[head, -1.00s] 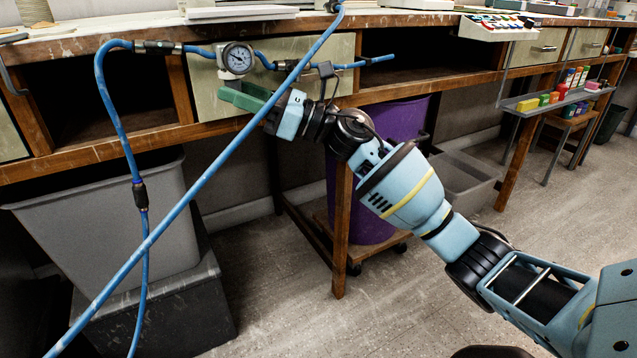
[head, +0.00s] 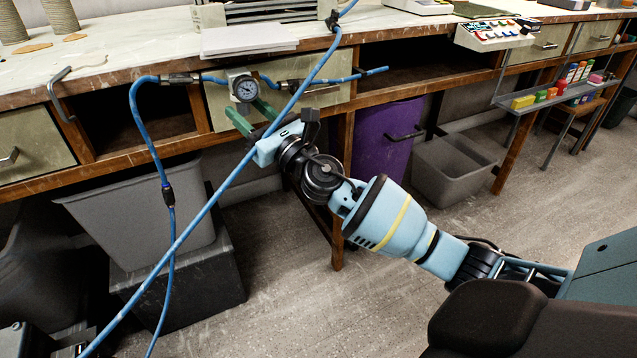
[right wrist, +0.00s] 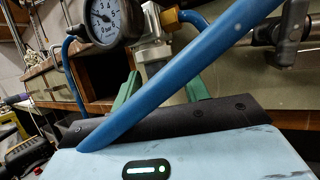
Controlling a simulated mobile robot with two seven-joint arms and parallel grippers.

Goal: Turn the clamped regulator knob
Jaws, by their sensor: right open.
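The regulator's round white gauge (head: 244,88) sits at the front of the workbench, in line with a blue air hose. In the right wrist view, the gauge (right wrist: 103,20) is at the top left, beside the silver regulator body (right wrist: 151,52). I cannot make out the knob clearly; the blue hose (right wrist: 185,80) and my gripper cover the lower part. My right gripper (head: 249,112) is open just below the gauge. Its two green fingers are apart, and in the right wrist view (right wrist: 160,90) they point toward the regulator. My left gripper is not in view.
A blue hose (head: 215,190) runs diagonally in front of my right gripper. Below the bench stand a grey bin (head: 130,215), a purple bin (head: 385,145) and a grey tub (head: 450,165).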

